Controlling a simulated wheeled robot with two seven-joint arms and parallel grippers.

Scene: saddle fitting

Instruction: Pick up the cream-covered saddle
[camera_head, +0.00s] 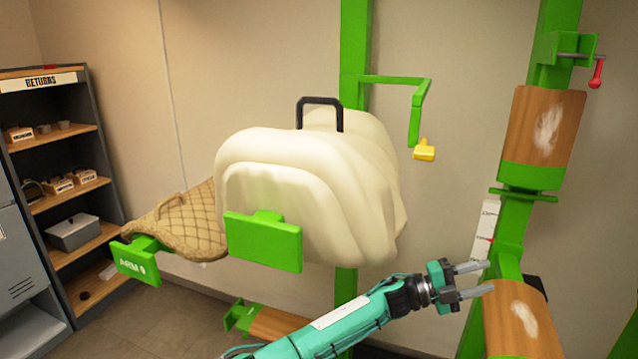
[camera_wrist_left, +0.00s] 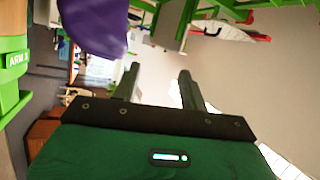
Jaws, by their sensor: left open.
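The cream-covered saddle (camera_head: 305,185) hangs on a green rack arm in the middle of the head view, with a green end plate (camera_head: 263,242) in front of its lower part. A black handle (camera_head: 320,103) stands up from its top. My left gripper (camera_head: 487,277) is open and empty, to the right of and below the saddle, clearly apart from it. Its two fingers point right, away from the saddle. The wrist view shows the same open fingers (camera_wrist_left: 158,78) with nothing between them; the cream saddle does not show there. My right gripper is not in view.
A tan quilted pad (camera_head: 190,222) lies on a green arm left of the saddle. A green post with wooden rolls (camera_head: 540,130) stands at right. A yellow-tipped bracket (camera_head: 424,150) hangs right of the saddle. A returns shelf (camera_head: 60,190) is at far left. A purple item (camera_wrist_left: 95,25) shows in the wrist view.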

